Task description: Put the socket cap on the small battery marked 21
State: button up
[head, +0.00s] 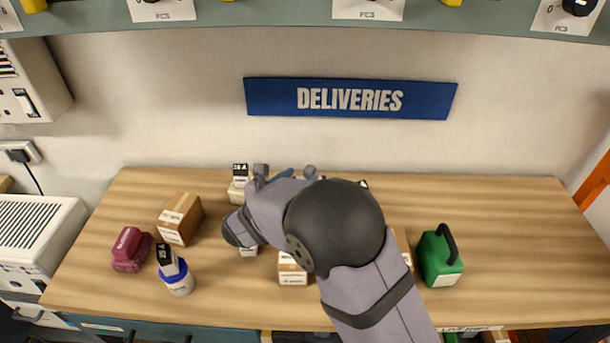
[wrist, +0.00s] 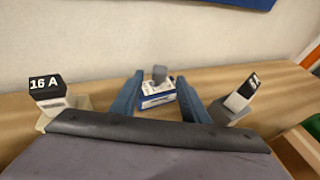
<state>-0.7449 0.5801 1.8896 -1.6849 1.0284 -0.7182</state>
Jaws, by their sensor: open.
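My gripper (wrist: 160,82) is open, with one blue finger on each side of a small white and blue box (wrist: 156,101) in the wrist view. A grey block (wrist: 160,73) shows at the top of that box, between the fingers; I cannot tell whether it is the socket cap. The fingers appear apart from both. In the head view my gripper (head: 286,172) is over the back middle of the bench, and my arm hides most of what lies beneath. No mark 21 is readable, so I cannot tell which thing is the small battery.
On the wooden bench (head: 510,240) stand a "16 A" labelled item (wrist: 47,92), another black-labelled item (wrist: 240,95), a maroon object (head: 131,249), a blue-and-white container (head: 177,279), cardboard boxes (head: 181,219) and a green can (head: 439,258). The bench's right end is clear.

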jog(key=shift+v, duration=2.4)
